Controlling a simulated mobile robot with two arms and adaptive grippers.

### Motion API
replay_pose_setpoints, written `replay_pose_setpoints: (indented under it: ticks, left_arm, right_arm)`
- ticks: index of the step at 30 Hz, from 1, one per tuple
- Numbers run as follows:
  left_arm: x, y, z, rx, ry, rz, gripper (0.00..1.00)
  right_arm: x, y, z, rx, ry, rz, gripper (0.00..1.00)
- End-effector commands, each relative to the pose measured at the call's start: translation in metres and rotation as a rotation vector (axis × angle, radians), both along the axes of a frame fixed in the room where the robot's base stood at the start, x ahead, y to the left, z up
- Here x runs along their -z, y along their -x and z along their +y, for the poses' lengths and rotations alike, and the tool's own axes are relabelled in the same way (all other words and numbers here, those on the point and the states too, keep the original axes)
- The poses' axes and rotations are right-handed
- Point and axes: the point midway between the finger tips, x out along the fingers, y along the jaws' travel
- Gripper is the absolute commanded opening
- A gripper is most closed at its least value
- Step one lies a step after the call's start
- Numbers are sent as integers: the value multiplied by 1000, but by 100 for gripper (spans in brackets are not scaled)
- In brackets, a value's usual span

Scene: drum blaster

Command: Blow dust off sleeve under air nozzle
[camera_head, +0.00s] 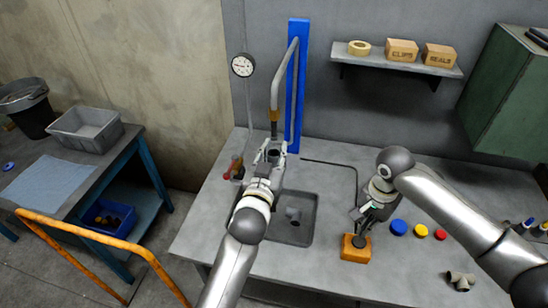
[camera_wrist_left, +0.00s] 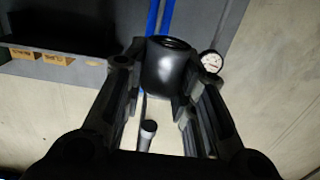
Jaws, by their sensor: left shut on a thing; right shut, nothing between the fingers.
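The sleeve (camera_head: 274,154) is a short dark cylinder, held upright with its open end up. In the left wrist view the black sleeve (camera_wrist_left: 166,68) sits between both fingers. My left gripper (camera_head: 269,153) is shut on it. The air nozzle (camera_head: 274,116) is the lower end of a bent grey pipe, just above the sleeve; the exact gap is hard to tell. My right gripper (camera_head: 364,223) is shut and empty, low over an orange block (camera_head: 355,252) with a dark top. I cannot tell whether it touches that top.
A blue post (camera_head: 296,70) and a gauge (camera_head: 242,65) stand behind the nozzle. Blue (camera_head: 399,227), red and yellow round pieces lie right of the block. A red-handled lever (camera_head: 235,166) is left of the sleeve.

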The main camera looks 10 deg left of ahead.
Motion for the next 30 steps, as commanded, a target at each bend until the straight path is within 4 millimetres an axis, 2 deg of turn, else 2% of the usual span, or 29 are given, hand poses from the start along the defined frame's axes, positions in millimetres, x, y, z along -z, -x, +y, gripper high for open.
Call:
replay_pose_setpoints:
  ticks: [12,30]
  left_arm:
    - [-1,3,0,0,0,0,0]
    - [-1,63,0,0,0,1,0]
  right_arm:
    - [-3,0,0,0,1,1,0]
    - [-17,0,0,0,1,1,0]
